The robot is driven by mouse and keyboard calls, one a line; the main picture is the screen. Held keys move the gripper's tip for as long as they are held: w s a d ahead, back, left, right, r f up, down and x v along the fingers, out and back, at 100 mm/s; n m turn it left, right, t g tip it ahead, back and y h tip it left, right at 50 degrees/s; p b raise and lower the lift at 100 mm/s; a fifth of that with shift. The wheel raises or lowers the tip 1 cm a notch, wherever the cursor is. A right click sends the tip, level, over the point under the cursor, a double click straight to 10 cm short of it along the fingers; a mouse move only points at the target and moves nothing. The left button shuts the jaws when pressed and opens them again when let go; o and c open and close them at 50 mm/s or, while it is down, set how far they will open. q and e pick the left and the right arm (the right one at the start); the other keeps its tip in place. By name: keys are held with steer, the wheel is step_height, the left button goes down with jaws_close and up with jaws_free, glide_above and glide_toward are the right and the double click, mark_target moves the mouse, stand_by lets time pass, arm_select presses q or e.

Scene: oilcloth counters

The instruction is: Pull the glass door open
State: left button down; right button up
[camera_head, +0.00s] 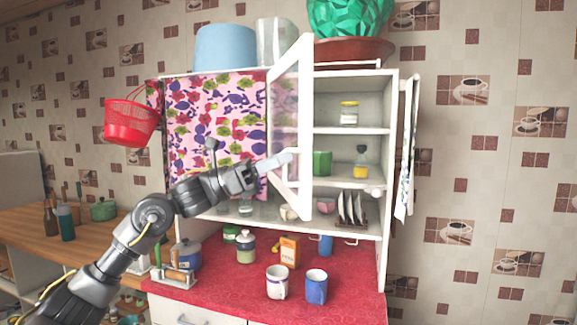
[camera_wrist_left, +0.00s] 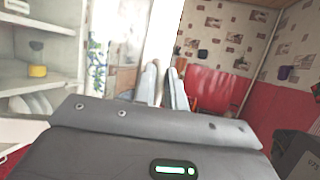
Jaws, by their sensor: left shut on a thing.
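The white-framed glass door (camera_head: 305,100) of the upper cabinet stands swung out, so that it shows at a steep angle and the shelves right of it are open to view. My left gripper (camera_head: 288,160) is at the handle on the door's lower part and is shut on it. In the left wrist view my fingers (camera_wrist_left: 165,88) are close together against the door's white frame (camera_wrist_left: 164,30). The fingers hide most of the handle. My right gripper is in neither view.
Shelves (camera_head: 350,131) hold a jar, a green box and plates. Two mugs (camera_head: 316,287) and several containers stand on the red counter (camera_head: 230,297) below. A red basket (camera_head: 130,121) hangs at the left. A towel (camera_head: 407,150) hangs at the right side.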

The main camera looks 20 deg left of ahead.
arm_select(q)
steer(key=s+a+m+g+h+b, duration=0.1)
steer(key=s+a+g+b, duration=0.1)
steer(key=a, duration=0.9)
steer(key=shift+s+a+r+m+g, duration=0.2)
steer(key=shift+s+m+g, duration=0.25)
steer(key=shift+s, duration=0.55)
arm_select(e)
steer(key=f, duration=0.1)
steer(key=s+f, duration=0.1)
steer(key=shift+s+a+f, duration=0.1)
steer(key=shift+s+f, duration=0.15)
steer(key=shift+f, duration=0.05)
arm_select(q)
steer(key=c, duration=1.7)
jaws_free()
steer(key=shift+o, duration=1.1)
steer(key=shift+w+d+f, duration=0.15)
steer(key=b+v, duration=0.3)
steer(key=v, duration=0.8)
steer(key=shift+b, duration=0.4)
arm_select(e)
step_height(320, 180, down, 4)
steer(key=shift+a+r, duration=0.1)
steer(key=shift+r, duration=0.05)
